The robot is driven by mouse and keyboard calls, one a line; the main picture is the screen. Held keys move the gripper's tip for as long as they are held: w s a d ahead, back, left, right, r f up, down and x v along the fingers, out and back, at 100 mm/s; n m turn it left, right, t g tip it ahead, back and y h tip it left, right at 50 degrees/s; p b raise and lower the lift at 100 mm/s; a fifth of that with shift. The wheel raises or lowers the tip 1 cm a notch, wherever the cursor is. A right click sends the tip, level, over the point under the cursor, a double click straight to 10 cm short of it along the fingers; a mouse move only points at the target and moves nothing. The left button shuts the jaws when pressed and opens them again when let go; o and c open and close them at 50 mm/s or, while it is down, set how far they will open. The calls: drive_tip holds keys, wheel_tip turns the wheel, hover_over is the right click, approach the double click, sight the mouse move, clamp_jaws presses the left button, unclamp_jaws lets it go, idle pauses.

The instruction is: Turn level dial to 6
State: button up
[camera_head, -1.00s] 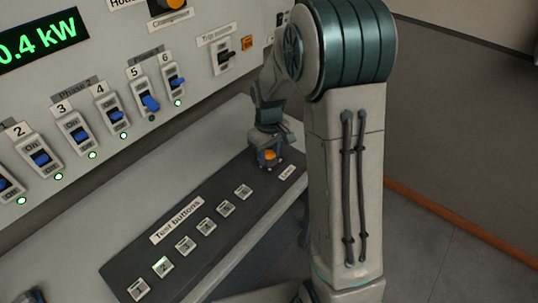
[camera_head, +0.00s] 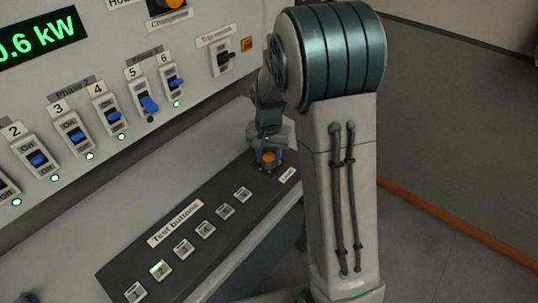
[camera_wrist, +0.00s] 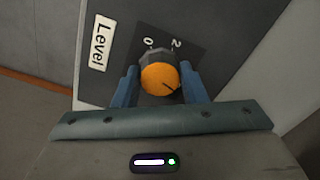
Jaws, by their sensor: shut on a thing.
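The level dial (camera_wrist: 160,79) has an orange cap with a dark pointer line and a dark grey body. In the wrist view the line points to the lower right of the picture. The numerals 0 and 2 show beside the dial; the rest of its scale is hidden or out of view. A white "Level" label (camera_wrist: 101,43) lies beside it. My gripper (camera_wrist: 160,88) is shut on the dial, with one blue finger on each side. In the head view the dial (camera_head: 268,157) sits at the far end of the dark button panel, partly covered by my gripper (camera_head: 268,148).
The dark panel (camera_head: 133,268) also bears several test buttons; button 2 (camera_head: 160,270) looks lit green. A wall panel above holds blue switches, and a display (camera_head: 35,38) reads about 0.6 kW. The lamp under switch 5 (camera_head: 149,103) is dark.

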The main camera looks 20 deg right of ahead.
sight(268, 156)
drive_tip(key=shift+r+m, duration=0.1)
drive_tip(key=shift+m, duration=0.7)
drive_tip(key=o, duration=1)
wheel_tip(268, 156, up, 14)
